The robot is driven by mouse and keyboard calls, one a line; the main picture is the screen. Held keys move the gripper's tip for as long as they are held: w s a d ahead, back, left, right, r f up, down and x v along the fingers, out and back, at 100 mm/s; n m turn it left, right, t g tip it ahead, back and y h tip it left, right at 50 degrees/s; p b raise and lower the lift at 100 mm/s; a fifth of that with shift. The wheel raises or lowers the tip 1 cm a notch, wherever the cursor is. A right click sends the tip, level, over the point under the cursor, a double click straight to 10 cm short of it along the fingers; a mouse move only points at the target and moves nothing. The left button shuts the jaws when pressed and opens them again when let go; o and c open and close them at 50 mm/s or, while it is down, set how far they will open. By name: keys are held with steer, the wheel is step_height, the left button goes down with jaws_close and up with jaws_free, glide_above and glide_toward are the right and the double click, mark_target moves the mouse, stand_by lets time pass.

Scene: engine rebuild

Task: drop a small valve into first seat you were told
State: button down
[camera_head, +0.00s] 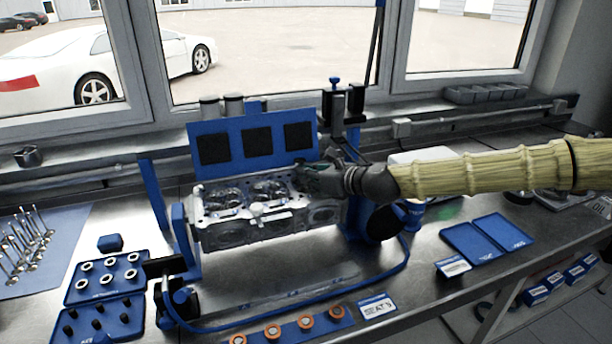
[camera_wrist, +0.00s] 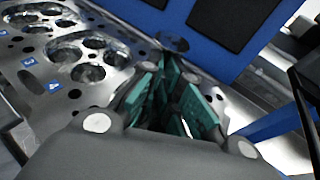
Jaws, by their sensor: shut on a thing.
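The silver cylinder head (camera_head: 262,212) is clamped in a blue stand, its chambers and valve seats facing up. The wrist view shows its deck (camera_wrist: 75,95) at the left, with round seat openings and blue number tags, 3 and 4 among them. My gripper (camera_head: 318,180) is above the right end of the cylinder head. In the wrist view the green-padded fingers (camera_wrist: 178,100) are shut on a small dark valve (camera_wrist: 172,43). Its disc-like head shows beyond the fingertips; most of the stem is hidden between them. The valve's exact height over the deck is unclear.
A blue panel with dark squares (camera_head: 222,128) stands behind the cylinder head. Blue trays (camera_head: 75,295) hold rings and dark parts. A strip of orange rings (camera_head: 350,318) and a "SEAT" card (camera_head: 377,308) lie in front.

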steer(key=shift+f, duration=0.1)
steer(key=c, duration=1.5)
jaws_free()
steer(key=shift+c, duration=0.2)
